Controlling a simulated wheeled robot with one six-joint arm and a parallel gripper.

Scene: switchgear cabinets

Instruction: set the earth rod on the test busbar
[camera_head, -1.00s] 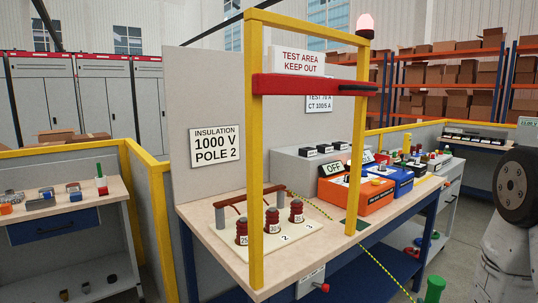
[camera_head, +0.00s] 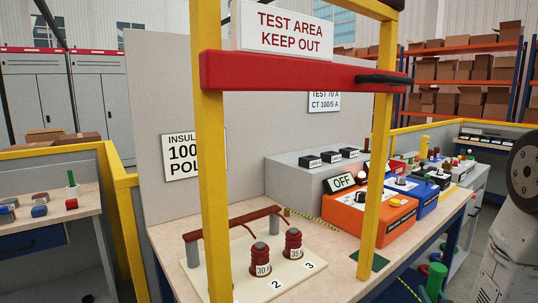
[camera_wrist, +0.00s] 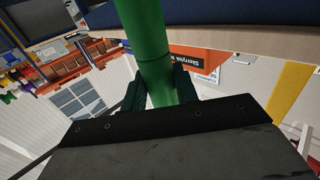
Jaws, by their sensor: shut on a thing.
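The test busbar (camera_head: 235,222) is a red-brown bar on two grey posts. It stands on a pale board on the bench, behind the yellow frame. The earth rod shows as a thick green handle (camera_wrist: 150,40) in the wrist view. My gripper (camera_wrist: 160,88) is shut around it, with a dark finger on each side. In the head view, a green rod end (camera_head: 436,278) shows at the lower right, apart from the busbar and outside the frame. The rod's far end is out of view in the wrist view.
A yellow frame (camera_head: 210,150) with a red crossbar (camera_head: 290,72) stands before the busbar. Ribbed insulators (camera_head: 260,257) stand in front of the bar. An orange tester (camera_head: 368,215) reading OFF sits to the right. A yellow-black strap (camera_head: 310,222) runs across the bench.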

